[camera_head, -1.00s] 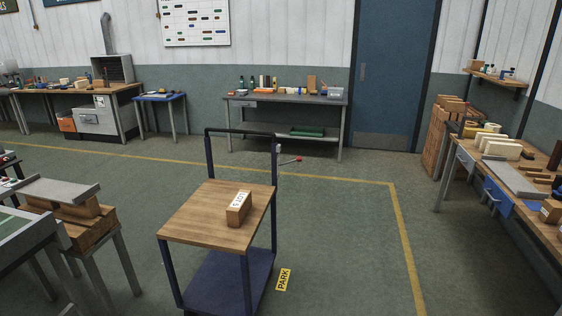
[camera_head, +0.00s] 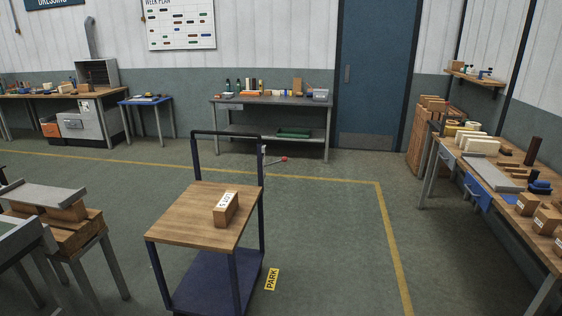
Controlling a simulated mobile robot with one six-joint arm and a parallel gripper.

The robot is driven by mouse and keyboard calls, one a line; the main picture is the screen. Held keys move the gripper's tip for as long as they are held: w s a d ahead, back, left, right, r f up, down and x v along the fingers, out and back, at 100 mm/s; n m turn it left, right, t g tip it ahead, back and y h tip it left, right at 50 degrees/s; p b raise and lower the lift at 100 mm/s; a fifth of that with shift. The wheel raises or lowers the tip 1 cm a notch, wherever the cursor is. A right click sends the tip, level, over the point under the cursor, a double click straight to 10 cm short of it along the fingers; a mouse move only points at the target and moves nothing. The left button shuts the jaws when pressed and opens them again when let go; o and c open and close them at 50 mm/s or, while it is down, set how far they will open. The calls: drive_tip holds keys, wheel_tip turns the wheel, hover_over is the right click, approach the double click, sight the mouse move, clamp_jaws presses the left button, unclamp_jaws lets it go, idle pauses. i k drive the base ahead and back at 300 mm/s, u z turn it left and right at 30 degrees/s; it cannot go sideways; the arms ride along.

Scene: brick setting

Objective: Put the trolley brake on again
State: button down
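The trolley (camera_head: 190,214) stands in the middle foreground, with a wooden top, a dark blue frame, a lower blue shelf and a black push bar at its far end. A brake lever with a red knob (camera_head: 284,159) sticks out to the right from the trolley's far right post, roughly level. A brown block with a white label (camera_head: 226,209) lies on the trolley top. My gripper is not in view.
A yellow PARK label (camera_head: 272,279) is on the floor right of the trolley. A grey workbench (camera_head: 225,101) stands behind, another bench (camera_head: 490,196) at right, and a stand with bricks (camera_head: 60,222) at left.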

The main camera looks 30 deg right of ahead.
sight(283, 159)
drive_tip(key=z, duration=0.05)
drive_tip(key=i, duration=1)
drive_tip(key=u, duration=0.05)
